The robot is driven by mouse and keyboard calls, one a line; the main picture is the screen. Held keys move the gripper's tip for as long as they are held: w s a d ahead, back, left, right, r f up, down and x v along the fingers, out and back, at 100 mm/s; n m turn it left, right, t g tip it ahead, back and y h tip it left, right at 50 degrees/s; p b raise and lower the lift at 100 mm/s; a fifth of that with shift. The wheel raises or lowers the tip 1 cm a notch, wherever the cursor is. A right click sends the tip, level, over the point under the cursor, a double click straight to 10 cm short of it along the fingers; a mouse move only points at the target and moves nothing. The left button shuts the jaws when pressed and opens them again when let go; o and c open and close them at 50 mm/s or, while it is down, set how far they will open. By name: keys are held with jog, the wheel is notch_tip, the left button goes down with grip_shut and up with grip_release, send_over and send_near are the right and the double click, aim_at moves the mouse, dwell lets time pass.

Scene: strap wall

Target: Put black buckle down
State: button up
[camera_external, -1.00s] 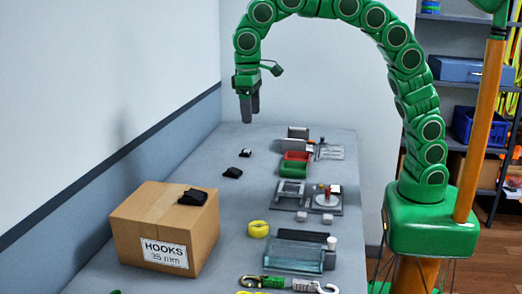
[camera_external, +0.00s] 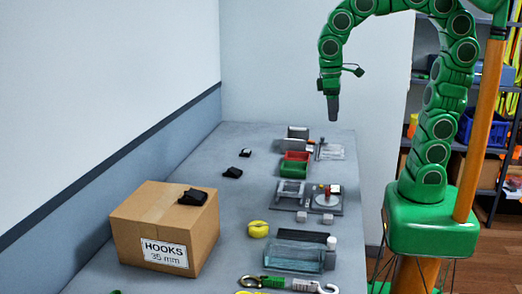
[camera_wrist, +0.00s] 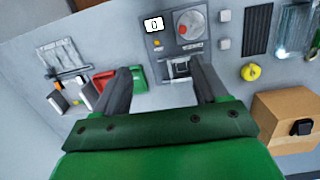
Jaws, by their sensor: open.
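A black buckle-like piece (camera_external: 193,196) lies on top of the cardboard box; it also shows in the wrist view (camera_wrist: 301,127). Another small black piece (camera_external: 232,172) lies on the grey table, near the wall side. A smaller black and white piece (camera_external: 245,153) lies farther back on the table. I cannot tell for sure which of these is the task's black buckle. My gripper (camera_external: 333,115) hangs in the air above the back right of the table. In the wrist view its two fingers (camera_wrist: 161,66) are apart, with nothing between them.
The cardboard box (camera_external: 146,225) labelled HOOKS stands front left. Red (camera_external: 297,156) and green (camera_external: 293,170) bins, a grey device (camera_external: 329,200), a yellow strap roll (camera_external: 258,229), a glass tray (camera_external: 293,256) and a hook (camera_external: 318,285) line the right side. The table's left middle is mostly clear.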

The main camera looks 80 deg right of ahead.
jog(key=s+d+f, duration=0.1)
jog(key=s+f, duration=0.2)
jog(key=s, duration=0.5)
jog(key=s+d+f, duration=0.2)
jog(key=s+f, duration=0.1)
jog(key=s, duration=0.5)
jog(key=shift+d+f+n, duration=0.2)
jog(key=shift+d+n, duration=0.05)
jog(key=shift+n, duration=0.05)
jog(key=shift+o, duration=0.4)
jog(key=shift+w, duration=0.1)
